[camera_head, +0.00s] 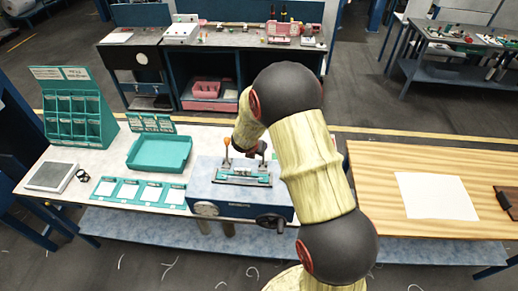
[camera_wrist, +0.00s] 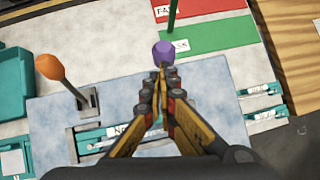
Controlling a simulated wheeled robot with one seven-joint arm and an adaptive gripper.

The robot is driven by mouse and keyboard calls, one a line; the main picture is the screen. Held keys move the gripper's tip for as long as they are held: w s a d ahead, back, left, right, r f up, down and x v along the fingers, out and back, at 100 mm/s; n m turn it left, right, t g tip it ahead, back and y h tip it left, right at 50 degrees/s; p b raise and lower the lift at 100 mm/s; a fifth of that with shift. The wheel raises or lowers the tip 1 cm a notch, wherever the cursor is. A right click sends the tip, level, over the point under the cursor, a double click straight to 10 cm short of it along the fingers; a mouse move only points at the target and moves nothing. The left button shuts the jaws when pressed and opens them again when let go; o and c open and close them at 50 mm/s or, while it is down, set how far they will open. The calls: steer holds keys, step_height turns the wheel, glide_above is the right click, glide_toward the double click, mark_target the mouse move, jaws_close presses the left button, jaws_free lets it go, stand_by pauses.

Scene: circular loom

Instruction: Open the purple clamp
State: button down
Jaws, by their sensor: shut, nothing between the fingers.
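The purple clamp shows as a purple knob (camera_wrist: 163,51) in the wrist view, right beyond my fingertips; I cannot tell whether they touch it. Its lower part is hidden behind my fingers. My gripper (camera_wrist: 162,75) is shut, with its fingers together and nothing between them. In the head view the arm reaches down over the blue fixture (camera_head: 238,202), and I cannot make out the purple knob there. A second clamp with an orange knob (camera_wrist: 50,66) stands on the left of the fixture, its lever leaning; it also shows in the head view (camera_head: 227,141).
A teal tray (camera_head: 160,152) and a teal rack (camera_head: 76,107) stand on the table left of the fixture. In the wrist view a green patch (camera_wrist: 212,39) and a red patch (camera_wrist: 205,8) lie beyond the purple knob. A wooden table (camera_head: 390,165) is at right.

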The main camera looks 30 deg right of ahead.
steer(key=shift+w+d+p, duration=0.2)
steer(key=shift+w+d, duration=0.3)
steer(key=shift+w, duration=0.25)
steer(key=shift+w+d+p, duration=0.15)
steer(key=shift+w+d, duration=0.3)
steer(key=shift+w, duration=0.25)
